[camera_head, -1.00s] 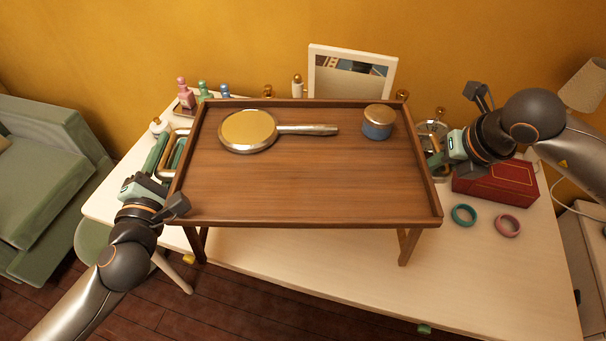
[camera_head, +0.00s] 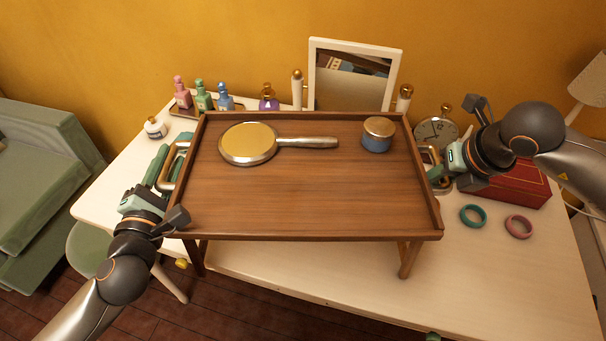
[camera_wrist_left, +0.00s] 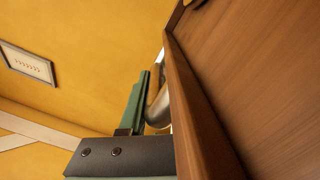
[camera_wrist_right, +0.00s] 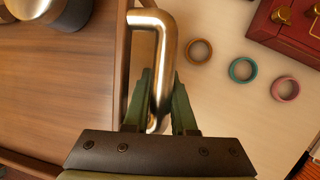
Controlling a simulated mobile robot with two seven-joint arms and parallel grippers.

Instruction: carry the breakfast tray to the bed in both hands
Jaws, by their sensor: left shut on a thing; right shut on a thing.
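The wooden breakfast tray (camera_head: 300,200) has raised rims, folding legs and a metal handle at each end. It is held above the white dressing table. A hand mirror (camera_head: 250,143) and a round blue jar with a gold lid (camera_head: 377,134) lie on it. My left gripper (camera_head: 163,172) is shut on the left handle; in the left wrist view the handle (camera_wrist_left: 157,105) is partly hidden behind the green fingers. My right gripper (camera_head: 440,172) is shut on the right handle, and the right wrist view shows the handle (camera_wrist_right: 158,60) between its fingers (camera_wrist_right: 160,100).
The dressing table (camera_head: 490,270) carries several bottles (camera_head: 203,97), a standing mirror (camera_head: 352,75), a clock (camera_head: 436,131), a red box (camera_head: 510,185) and bangles (camera_head: 473,215). A green stool (camera_head: 88,245) stands at the left front. Green upholstered furniture (camera_head: 40,180) is at the far left.

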